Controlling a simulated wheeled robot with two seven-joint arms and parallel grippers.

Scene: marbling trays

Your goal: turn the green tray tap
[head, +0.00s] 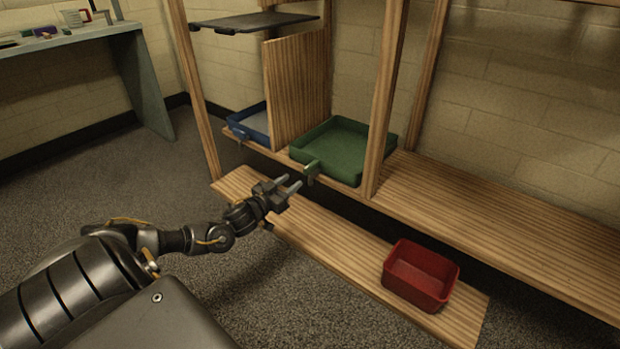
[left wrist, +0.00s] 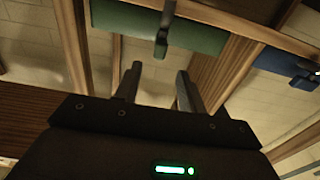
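The green tray (head: 342,147) sits on the wooden shelf, with its green tap (head: 312,170) sticking out at the front left corner. My left gripper (head: 293,185) is just in front of and a little below the tap, its fingers apart and empty. In the left wrist view the gripper's two fingers (left wrist: 155,85) are spread, and the dark tap (left wrist: 162,38) shows beyond them on the green tray's front (left wrist: 200,36). A gap seems to lie between the fingertips and the tap. My right gripper is not in view.
A blue tray (head: 248,124) with its own tap stands left of a wooden divider (head: 297,88). A wooden post (head: 386,100) rises at the green tray's right. A red bin (head: 420,274) sits on the low front plank (head: 335,245). The right shelf (head: 500,222) is bare.

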